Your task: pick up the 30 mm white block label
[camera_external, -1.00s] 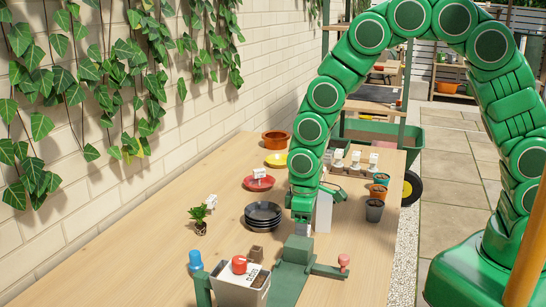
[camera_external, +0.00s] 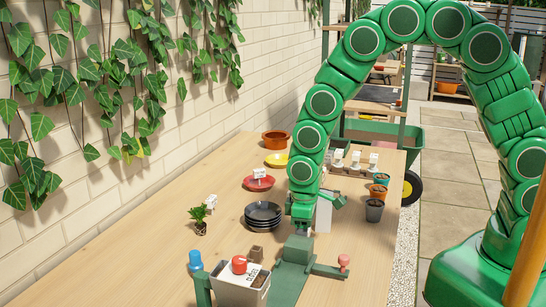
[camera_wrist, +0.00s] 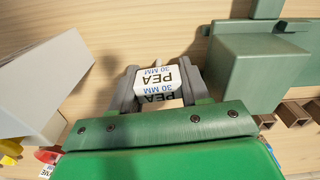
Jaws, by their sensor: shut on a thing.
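The white block label (camera_wrist: 157,82), printed "30 MM PEA" in blue and black, sits between the two grey fingers of my gripper (camera_wrist: 157,88) in the wrist view. The fingers are shut on its two sides. In the external view my gripper (camera_external: 302,228) points down, low over the table beside the green fixture; the block is too small there to make out clearly.
A green fixture (camera_external: 297,246) stands just in front of my gripper, and a pale grey box (camera_external: 324,212) just behind it. Black plates (camera_external: 262,213) are stacked to the left. Small pots (camera_external: 374,210) stand at right. The table's left part is largely clear.

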